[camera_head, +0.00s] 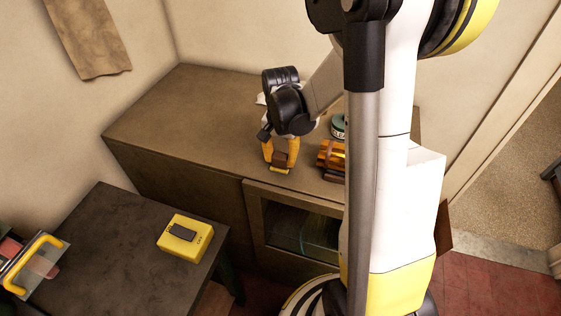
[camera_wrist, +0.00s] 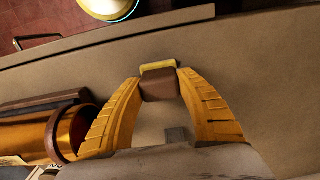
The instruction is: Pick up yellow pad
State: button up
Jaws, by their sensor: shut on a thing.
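The yellow pad (camera_wrist: 158,64) shows in the wrist view as a thin yellow strip along the far side of a brown block. My gripper (camera_wrist: 160,82) has its two orange fingers closed on the sides of this brown block. In the head view the yellow pad (camera_head: 279,171) is a small yellow edge below the brown part, under my gripper (camera_head: 281,160). It is at or just over the brown cabinet top (camera_head: 200,115), near the front edge. I cannot tell whether it touches the surface.
An orange-brass cylinder (camera_head: 330,154) lies just right of my gripper, close to the fingers. A green-labelled tin (camera_head: 338,127) stands behind it. The cabinet top to the left is clear. A dark table (camera_head: 110,230) in front holds a yellow box (camera_head: 184,238) and a yellow-handled item (camera_head: 35,264).

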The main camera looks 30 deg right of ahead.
aim_at(281, 155)
notch_tip(281, 155, up, 10)
jog(key=shift+p, duration=1.1)
